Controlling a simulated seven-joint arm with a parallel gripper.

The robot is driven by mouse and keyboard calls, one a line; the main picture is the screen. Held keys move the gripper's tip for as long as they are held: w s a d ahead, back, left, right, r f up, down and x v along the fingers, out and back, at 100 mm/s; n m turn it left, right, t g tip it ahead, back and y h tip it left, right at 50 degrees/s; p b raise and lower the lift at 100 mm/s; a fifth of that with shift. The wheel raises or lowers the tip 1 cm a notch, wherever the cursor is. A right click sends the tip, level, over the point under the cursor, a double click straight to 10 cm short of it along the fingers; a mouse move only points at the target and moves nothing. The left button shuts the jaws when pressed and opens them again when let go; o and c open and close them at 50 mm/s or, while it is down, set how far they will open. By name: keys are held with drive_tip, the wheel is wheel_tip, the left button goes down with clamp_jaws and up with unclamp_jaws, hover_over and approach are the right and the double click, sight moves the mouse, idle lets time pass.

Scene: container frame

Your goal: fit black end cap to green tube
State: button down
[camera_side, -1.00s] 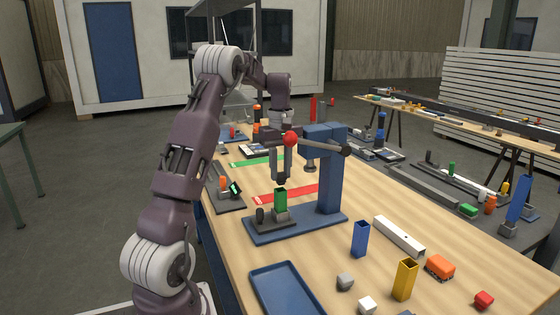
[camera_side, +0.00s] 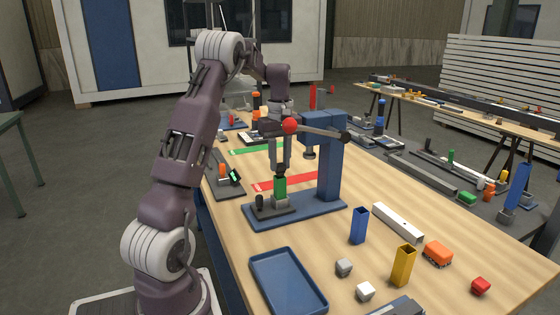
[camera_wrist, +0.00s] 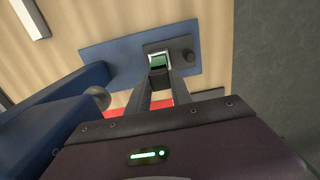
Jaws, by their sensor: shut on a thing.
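The green tube (camera_side: 280,189) stands upright in a grey holder on the blue base of a press. My gripper (camera_side: 280,165) is directly above it, pointing down, with its fingers shut on the small black end cap (camera_side: 280,172). The cap is at the tube's top end; how far it sits in the tube I cannot tell. In the wrist view my fingers (camera_wrist: 162,76) reach to the tube's top, where green (camera_wrist: 158,61) shows inside a pale rim. The fingers partly hide the cap.
The blue press column (camera_side: 331,165) with its red-knobbed lever (camera_side: 289,126) stands close to the right of my gripper. A black peg (camera_side: 259,203) stands left of the tube. A blue tray (camera_side: 259,287), blue tube (camera_side: 359,226) and yellow tube (camera_side: 403,266) are nearer the front.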

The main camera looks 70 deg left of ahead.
drive_tip(key=shift+f, duration=0.75)
idle(0.3)
drive_tip(key=c, duration=0.5)
unclamp_jaws()
drive_tip(key=shift+r, duration=0.1)
drive_tip(key=shift+r, duration=3.45)
drive_tip(key=s+d+r+m+y, duration=0.4)
drive_tip(key=s+d+r+m, duration=0.2)
drive_tip(key=s+r+m, duration=0.4)
drive_tip(key=s+d+f+m+t+h, duration=0.1)
drive_tip(key=s+d+f+m+t, duration=0.1)
drive_tip(key=d, duration=0.7)
drive_tip(key=s+d+f+m+t+h, duration=0.1)
drive_tip(key=s+d+f+m, duration=0.2)
drive_tip(key=d, duration=0.7)
drive_tip(key=s+d+f+m+t+h, duration=0.2)
drive_tip(key=s+d+m, duration=0.1)
drive_tip(key=d, duration=0.6)
drive_tip(key=shift+s+d+f+t, duration=0.25)
drive_tip(key=shift+s+d+t, duration=0.05)
drive_tip(key=shift+s, duration=0.15)
